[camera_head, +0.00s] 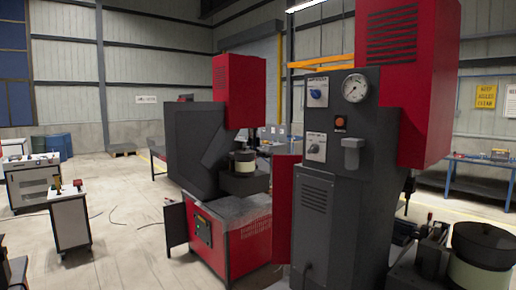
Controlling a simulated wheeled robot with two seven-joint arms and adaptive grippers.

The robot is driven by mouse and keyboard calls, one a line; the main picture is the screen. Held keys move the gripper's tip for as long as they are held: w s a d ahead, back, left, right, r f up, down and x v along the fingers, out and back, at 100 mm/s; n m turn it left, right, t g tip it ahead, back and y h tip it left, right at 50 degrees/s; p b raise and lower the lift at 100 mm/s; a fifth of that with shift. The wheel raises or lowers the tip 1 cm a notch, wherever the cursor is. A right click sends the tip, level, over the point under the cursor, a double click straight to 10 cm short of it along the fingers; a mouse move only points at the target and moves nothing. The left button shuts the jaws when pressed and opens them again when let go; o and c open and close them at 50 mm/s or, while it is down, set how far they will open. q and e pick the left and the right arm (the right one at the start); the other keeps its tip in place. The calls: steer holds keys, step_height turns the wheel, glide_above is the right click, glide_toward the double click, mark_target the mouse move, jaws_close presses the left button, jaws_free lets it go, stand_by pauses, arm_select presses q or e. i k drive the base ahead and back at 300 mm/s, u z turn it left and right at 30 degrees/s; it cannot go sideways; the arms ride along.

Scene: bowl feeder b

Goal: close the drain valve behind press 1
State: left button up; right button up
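Two red and dark grey presses stand in front of me. I cannot tell which one is press 1. No drain valve can be made out. Neither of my grippers shows in this view.
A bowl feeder (482,258) stands at the lower right. A control cart (70,220) and a larger cabinet (32,182) stand at left, with dark cables (120,222) on the floor. A blue bench (470,187) is at the right. Open floor lies left of the presses.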

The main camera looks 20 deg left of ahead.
mark_target(314, 149)
steer(key=u, duration=0.5)
steer(key=i, duration=0.95)
steer(key=u, duration=0.65)
